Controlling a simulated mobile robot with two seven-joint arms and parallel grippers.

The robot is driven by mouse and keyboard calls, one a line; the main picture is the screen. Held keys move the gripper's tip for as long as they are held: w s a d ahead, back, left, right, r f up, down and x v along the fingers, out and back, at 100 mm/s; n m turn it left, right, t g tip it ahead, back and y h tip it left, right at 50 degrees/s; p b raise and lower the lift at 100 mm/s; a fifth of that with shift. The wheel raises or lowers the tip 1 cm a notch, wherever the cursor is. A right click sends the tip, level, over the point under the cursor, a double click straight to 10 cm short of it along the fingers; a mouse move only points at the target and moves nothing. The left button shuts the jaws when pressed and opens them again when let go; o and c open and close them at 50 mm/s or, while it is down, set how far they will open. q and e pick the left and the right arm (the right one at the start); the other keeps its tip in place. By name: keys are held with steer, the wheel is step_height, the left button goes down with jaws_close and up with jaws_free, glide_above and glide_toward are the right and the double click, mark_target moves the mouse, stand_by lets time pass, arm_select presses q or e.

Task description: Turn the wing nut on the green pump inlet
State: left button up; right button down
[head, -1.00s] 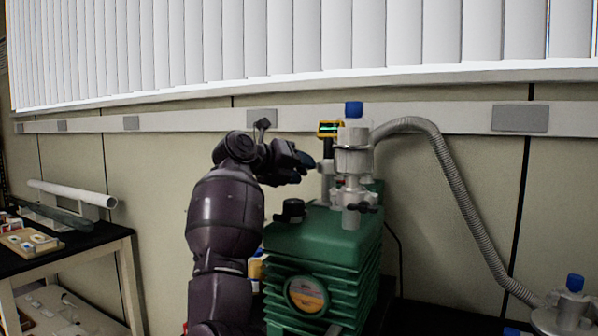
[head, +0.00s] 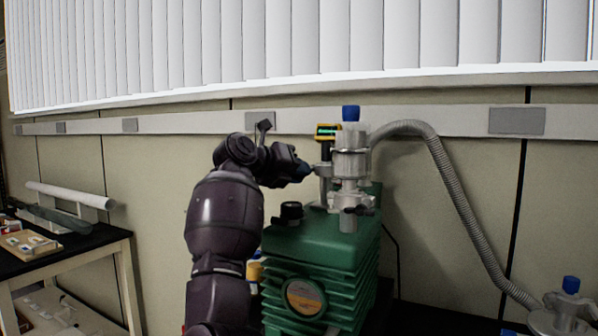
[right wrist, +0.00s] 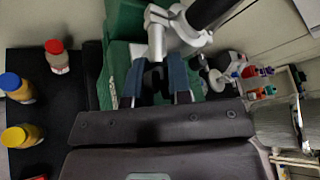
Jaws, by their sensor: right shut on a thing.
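The green pump (head: 325,245) stands right of my right arm in the head view. Its metal inlet fitting (head: 350,165) rises from the top, with a blue cap. My right gripper (head: 306,170) reaches the fitting's left side. In the right wrist view its two blue fingers (right wrist: 157,88) stand apart with a small dark piece (right wrist: 156,76) between them, which looks like the wing nut. The fingers hide most of it, and its wings cannot be made out. My left gripper is not in view.
A grey ribbed hose (head: 450,180) runs from the fitting to the lower right. A black knob (head: 291,211) sits on the pump's top. A yellow device (head: 327,132) is behind the fitting. Capped bottles (right wrist: 20,88) stand at left in the wrist view. A side table (head: 85,240) is at left.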

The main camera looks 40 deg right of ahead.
steer(key=shift+s+r+m+t+p, duration=0.1)
steer(key=shift+r+m+t+p, duration=0.15)
steer(key=shift+m+t+p, duration=0.4)
steer(key=shift+m+y, duration=0.4)
steer(key=shift+m, duration=0.15)
steer(key=shift+f+m+t, duration=0.1)
steer(key=shift+m+t, duration=0.25)
steer(key=shift+m, duration=0.15)
steer(key=shift+m+p, duration=0.3)
steer(key=shift+p, duration=0.05)
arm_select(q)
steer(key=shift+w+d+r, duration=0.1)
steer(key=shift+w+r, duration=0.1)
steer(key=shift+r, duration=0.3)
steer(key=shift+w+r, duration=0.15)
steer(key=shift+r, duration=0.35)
arm_select(e)
steer(key=shift+t, duration=0.4)
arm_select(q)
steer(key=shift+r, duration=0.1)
arm_select(e)
steer(key=shift+f, duration=0.1)
steer(key=c, duration=1)
jaws_free()
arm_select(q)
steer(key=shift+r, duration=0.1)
arm_select(e)
steer(key=shift+a, duration=0.15)
